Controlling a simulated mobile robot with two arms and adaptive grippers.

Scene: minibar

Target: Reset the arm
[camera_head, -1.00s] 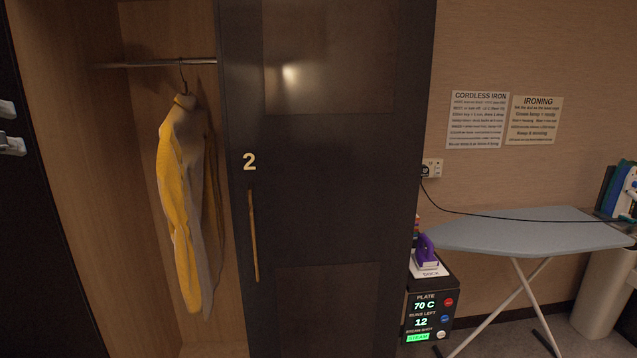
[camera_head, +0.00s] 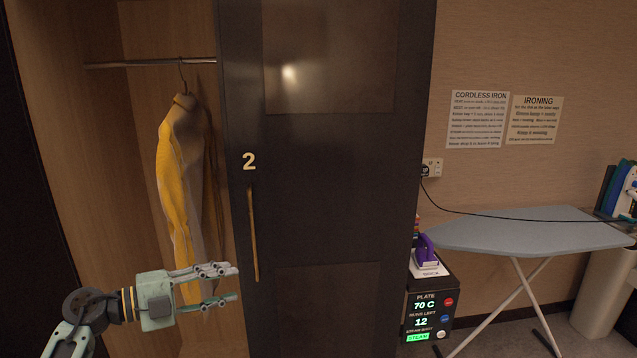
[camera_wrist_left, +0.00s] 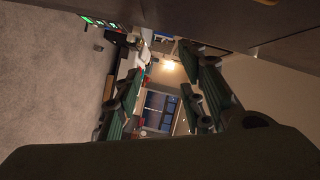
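My left gripper (camera_head: 222,287) reaches in from the lower left in the head view, in front of the open closet and the hanging yellow and grey jacket (camera_head: 178,200). Its fingers point right, spread apart, with nothing between them. In the left wrist view the two green fingers (camera_wrist_left: 165,95) also stand apart, with the room beyond showing between them. The gripper covers the lower part of the jacket; I cannot tell whether they touch. My right gripper is not in view.
A dark sliding door (camera_head: 330,190) marked 2, with a vertical handle (camera_head: 253,235), stands right of the gripper. The jacket hangs from a rail (camera_head: 150,63). Further right are a purple iron (camera_head: 427,250) on a dock (camera_head: 431,305) and an ironing board (camera_head: 530,233).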

